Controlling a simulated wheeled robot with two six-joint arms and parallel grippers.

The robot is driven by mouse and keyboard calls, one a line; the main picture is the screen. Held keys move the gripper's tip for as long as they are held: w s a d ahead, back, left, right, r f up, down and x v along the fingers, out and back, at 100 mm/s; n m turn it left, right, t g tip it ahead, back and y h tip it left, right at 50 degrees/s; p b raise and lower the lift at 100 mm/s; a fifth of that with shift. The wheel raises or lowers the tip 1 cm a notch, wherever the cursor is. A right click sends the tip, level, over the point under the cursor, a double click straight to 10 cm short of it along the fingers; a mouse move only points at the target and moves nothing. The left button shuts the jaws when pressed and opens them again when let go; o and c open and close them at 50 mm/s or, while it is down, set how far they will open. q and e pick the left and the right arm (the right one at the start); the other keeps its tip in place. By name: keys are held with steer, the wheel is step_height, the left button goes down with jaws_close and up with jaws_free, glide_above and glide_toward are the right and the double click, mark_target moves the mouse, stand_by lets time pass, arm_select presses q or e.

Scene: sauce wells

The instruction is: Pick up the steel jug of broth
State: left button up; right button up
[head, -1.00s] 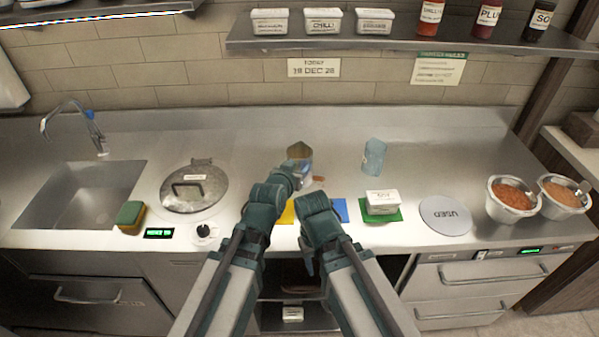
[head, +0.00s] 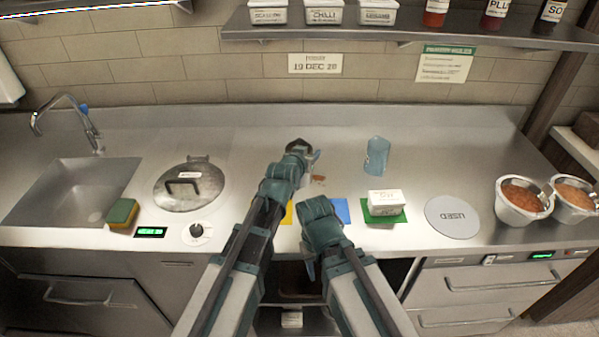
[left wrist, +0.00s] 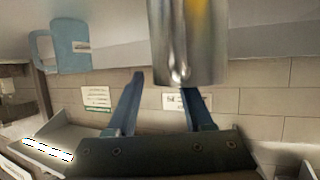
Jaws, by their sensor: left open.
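The steel jug (left wrist: 187,45) shows large in the left wrist view, a shiny upright cylinder with a yellow reflection. In the head view only a sliver of the jug (head: 309,163) shows behind my left gripper (head: 299,148). My left gripper is open; in the left wrist view its fingers (left wrist: 163,85) point toward the jug, one fingertip at the jug's edge and the other off to its left. I cannot tell whether they touch. The broth is hidden. My right gripper (head: 309,264) hangs low at the counter's front edge, its jaws unclear.
A translucent blue jug (head: 377,156) stands right of the steel jug; it also shows in the left wrist view (left wrist: 70,45). A white tub (head: 385,197) sits on a green mat. A lidded pot (head: 188,186) is left.

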arm_select(q)
steer(key=shift+x, duration=0.8)
steer(key=shift+s, duration=0.1)
steer(key=shift+r, duration=0.1)
steer(key=shift+c, duration=0.4)
jaws_close()
